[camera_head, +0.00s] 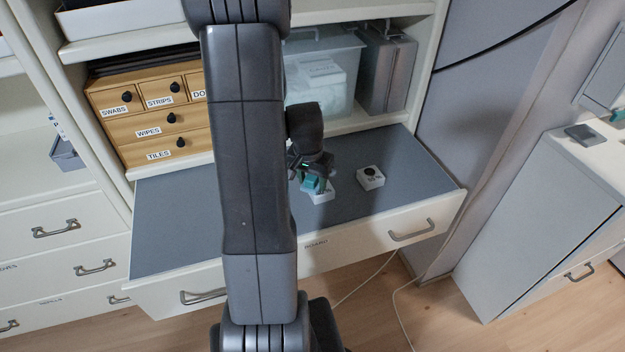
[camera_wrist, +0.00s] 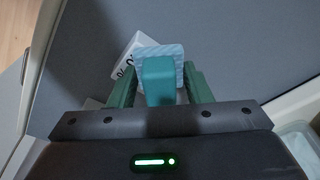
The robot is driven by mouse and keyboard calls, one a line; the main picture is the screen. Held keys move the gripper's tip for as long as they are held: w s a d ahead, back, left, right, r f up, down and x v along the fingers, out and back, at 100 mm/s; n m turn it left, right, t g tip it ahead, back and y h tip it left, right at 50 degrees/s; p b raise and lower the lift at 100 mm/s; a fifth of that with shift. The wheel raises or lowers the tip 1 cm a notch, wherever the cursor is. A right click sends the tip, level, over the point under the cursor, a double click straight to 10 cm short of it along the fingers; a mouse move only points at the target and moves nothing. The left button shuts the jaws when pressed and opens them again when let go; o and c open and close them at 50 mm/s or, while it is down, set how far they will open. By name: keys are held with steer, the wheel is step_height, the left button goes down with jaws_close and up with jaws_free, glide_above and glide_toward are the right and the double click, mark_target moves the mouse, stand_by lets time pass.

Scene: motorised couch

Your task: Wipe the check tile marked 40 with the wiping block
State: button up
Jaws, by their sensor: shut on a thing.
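My gripper (camera_head: 311,172) is shut on the teal wiping block (camera_wrist: 158,82), which has a pale blue pad at its end. In the head view the wiping block (camera_head: 312,184) is low over the grey pull-out board (camera_head: 172,222). A white tile (camera_head: 324,198) lies right at the block; in the wrist view this tile (camera_wrist: 128,58) shows partly behind the pad. Its black marking is partly hidden and I cannot read it. I cannot tell whether the pad touches the tile. A second white tile (camera_head: 370,178) with a dark round mark lies apart to the right.
Behind the board stand a wooden drawer box (camera_head: 150,117) with labels, a clear bin (camera_head: 322,75) and a grey case (camera_head: 389,72). My own arm hides the middle of the board. The board's left part is bare. A white cabinet (camera_head: 535,220) stands at right.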

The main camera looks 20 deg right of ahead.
steer(key=r+p, duration=0.1)
steer(key=r, duration=0.3)
steer(key=shift+d+p, duration=0.2)
steer(key=shift+p, duration=0.15)
steer(key=shift+r+p, duration=1.5)
steer(key=shift+r, duration=0.6)
